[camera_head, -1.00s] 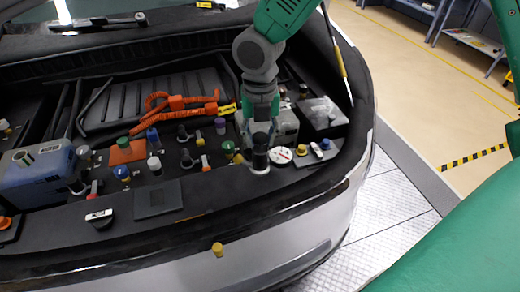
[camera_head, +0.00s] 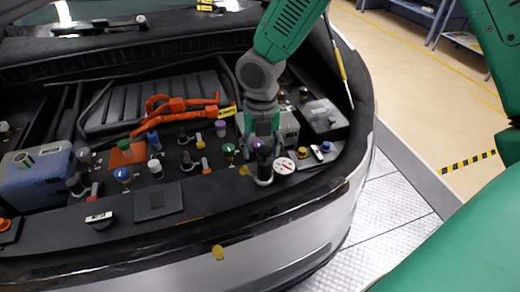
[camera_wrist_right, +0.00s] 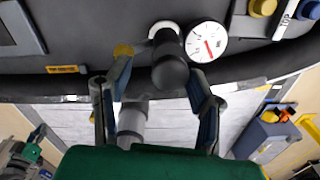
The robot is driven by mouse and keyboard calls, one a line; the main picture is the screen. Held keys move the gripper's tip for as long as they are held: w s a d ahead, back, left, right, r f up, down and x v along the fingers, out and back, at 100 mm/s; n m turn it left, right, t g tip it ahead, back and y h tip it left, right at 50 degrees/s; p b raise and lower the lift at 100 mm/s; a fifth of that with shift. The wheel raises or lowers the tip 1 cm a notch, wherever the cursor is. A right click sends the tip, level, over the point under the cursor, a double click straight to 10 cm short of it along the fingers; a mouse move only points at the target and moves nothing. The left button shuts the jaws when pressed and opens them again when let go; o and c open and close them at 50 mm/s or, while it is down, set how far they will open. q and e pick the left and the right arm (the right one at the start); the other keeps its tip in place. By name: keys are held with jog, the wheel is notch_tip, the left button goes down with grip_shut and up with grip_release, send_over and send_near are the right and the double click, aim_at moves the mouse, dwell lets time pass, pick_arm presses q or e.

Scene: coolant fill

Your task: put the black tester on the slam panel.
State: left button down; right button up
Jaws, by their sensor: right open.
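The black tester (camera_head: 264,172) is an upright dark cylinder with a pale ring at its base and a round white gauge (camera_head: 284,166) beside it. It is over the dark slam panel (camera_head: 215,197), near the right front corner of the car's open bay. Whether its base touches the panel is hard to tell. My right gripper (camera_head: 263,142) is above it, pointing down. In the right wrist view the gripper (camera_wrist_right: 157,78) is open, with the tester (camera_wrist_right: 170,72) between its spread fingers. The finger contact is unclear. My left gripper is not in view.
A yellow knob (camera_head: 302,153) and a blue knob (camera_head: 325,147) stand just right of the gauge. A flat dark plate (camera_head: 158,200) lies on the panel to the left. Several coloured caps and orange cables (camera_head: 180,105) fill the bay. The floor at right is clear.

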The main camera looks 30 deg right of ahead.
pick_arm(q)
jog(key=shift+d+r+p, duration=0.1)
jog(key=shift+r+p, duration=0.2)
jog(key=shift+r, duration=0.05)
pick_arm(e)
notch_tip(320, 180, up, 12)
jog(key=shift+f, duration=0.25)
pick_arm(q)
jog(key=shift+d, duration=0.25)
pick_arm(e)
jog(key=shift+d, duration=0.35)
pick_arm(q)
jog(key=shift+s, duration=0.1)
pick_arm(e)
jog(key=shift+f, duration=0.1)
